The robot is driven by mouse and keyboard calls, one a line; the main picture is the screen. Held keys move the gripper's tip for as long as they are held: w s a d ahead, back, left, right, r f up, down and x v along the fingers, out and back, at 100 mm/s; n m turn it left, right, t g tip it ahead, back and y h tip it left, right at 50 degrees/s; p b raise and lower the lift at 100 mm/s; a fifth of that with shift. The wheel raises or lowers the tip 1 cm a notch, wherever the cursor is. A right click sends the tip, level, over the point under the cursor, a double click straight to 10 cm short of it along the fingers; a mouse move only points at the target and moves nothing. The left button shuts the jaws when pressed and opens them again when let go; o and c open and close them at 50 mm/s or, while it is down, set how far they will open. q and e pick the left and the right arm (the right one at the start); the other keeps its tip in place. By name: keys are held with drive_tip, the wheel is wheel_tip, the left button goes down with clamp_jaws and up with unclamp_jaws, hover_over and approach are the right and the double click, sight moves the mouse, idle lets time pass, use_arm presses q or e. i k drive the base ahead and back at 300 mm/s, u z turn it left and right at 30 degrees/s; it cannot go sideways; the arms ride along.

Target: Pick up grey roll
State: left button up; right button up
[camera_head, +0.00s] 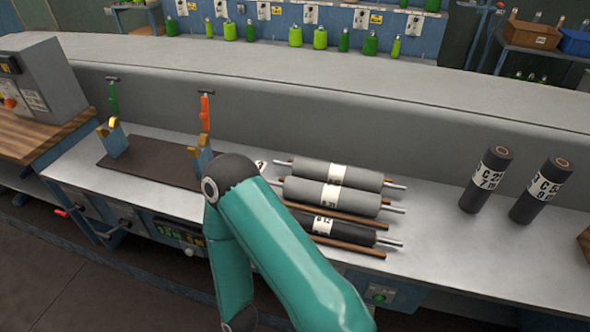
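Two grey rolls lie on their sides on the metal bench, the rear one (362,176) behind the front one (355,201). Each has a white label band and a metal rod end sticking out to the right. A black roll (352,233) with a white label lies in front of them. My teal arm crosses the lower middle of the view and hides the left parts of the front grey roll and the black roll. Neither of my grippers shows in the view.
Two dark labelled rolls (486,179) (541,190) stand upright on the right. Brown bars (345,217) lie beside the lying rolls. On the left are a dark mat (150,165), two blue stands with yellow tops (112,138) (201,153) and a grey machine (45,75).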

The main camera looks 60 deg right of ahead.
sight(333, 173)
drive_tip(key=u, duration=0.05)
drive_tip(key=k, duration=2.2)
drive_tip(key=z, duration=0.6)
drive_tip(key=i, duration=1)
drive_tip(key=u, duration=0.05)
